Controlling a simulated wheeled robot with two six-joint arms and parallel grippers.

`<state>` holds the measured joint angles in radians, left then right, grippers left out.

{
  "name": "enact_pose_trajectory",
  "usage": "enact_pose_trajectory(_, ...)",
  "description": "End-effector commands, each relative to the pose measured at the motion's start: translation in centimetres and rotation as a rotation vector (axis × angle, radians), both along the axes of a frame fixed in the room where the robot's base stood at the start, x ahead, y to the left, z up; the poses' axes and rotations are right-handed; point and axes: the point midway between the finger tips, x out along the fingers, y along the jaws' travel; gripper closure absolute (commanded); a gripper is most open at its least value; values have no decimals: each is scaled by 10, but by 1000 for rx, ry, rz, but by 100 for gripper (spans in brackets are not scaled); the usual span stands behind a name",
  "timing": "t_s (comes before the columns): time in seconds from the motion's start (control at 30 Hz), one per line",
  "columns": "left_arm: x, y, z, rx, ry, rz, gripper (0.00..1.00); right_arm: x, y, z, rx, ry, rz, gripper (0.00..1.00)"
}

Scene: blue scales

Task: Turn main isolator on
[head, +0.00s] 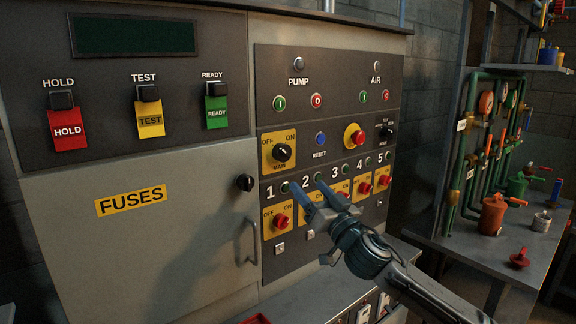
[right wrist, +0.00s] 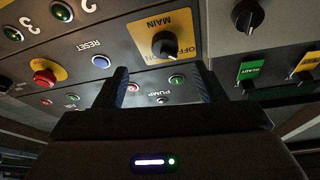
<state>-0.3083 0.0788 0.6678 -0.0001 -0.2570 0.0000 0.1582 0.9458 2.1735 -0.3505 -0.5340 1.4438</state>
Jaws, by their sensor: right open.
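The main isolator is a black rotary knob (head: 282,152) on a yellow plate marked OFF, ON and MAIN, on the upright control panel. It also shows upside down in the right wrist view (right wrist: 165,44), ahead of the fingers. I cannot tell for certain which mark its pointer faces. My right gripper (head: 306,184) is open and empty, below and slightly right of the knob in the head view, in front of the numbered row. The knob is clear of the fingers. My left gripper is not in view.
A red emergency button (head: 353,137) and blue reset button (head: 320,139) sit right of the knob. Several red switches, such as one (head: 281,222), lie below. The fuses door (head: 150,245) with its handle (head: 247,243) is at left. A side bench (head: 470,240) stands right.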

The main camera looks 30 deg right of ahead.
Motion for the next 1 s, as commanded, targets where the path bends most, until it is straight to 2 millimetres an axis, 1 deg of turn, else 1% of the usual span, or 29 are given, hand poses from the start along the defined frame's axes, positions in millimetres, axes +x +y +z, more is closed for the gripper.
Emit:
enact_pose_trajectory(0.03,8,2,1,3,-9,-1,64,0,1,10,-1,-18,15,35)
enact_pose_trajectory(0.1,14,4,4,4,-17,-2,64,0,1,17,3,-29,25,35)
enact_pose_trajectory(0.2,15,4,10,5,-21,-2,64,5,1,22,6,-32,28,35)
enact_pose_trajectory(0.27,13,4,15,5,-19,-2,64,9,1,24,9,-31,27,35)
enact_pose_trajectory(0.43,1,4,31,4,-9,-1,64,26,2,32,11,-32,28,35)
enact_pose_trajectory(0.7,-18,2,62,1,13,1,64,63,1,47,10,-28,26,35)
enact_pose_trajectory(0.9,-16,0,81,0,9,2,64,86,1,55,7,-29,28,35)
enact_pose_trajectory(1.0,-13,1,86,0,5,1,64,93,1,56,5,-27,27,35)
